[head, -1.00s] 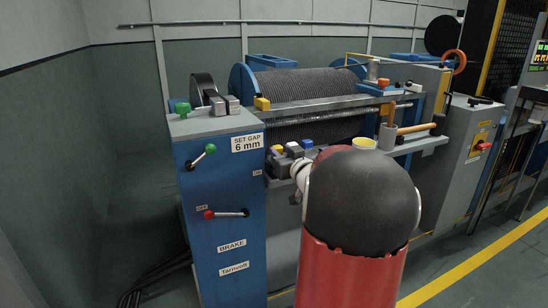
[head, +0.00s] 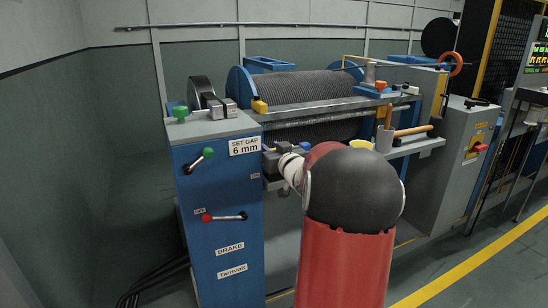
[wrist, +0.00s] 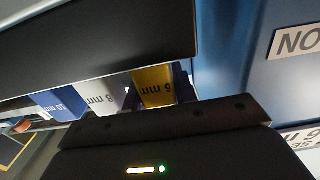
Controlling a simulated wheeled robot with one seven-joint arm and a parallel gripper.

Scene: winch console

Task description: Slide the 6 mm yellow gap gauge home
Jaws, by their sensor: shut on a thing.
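The yellow 6 mm gauge (wrist: 153,86) shows in the wrist view between the dark parts of my gripper (wrist: 155,98), which is shut on it. A white gauge (wrist: 100,98) and a blue gauge (wrist: 60,104) marked 10 lie to its left. In the head view my own arm hides the gripper, and small blocks show just past the wrist. The blue console (head: 215,215) carries a "SET GAP 6 mm" label (head: 244,146). How deep the yellow gauge sits cannot be told.
A green-knobbed lever (head: 199,161) and a red-knobbed lever (head: 223,217) stick out from the console front. The rope drum (head: 310,95) is behind. A grey shelf with a mug (head: 385,139) and mallet (head: 412,131) lies to the right.

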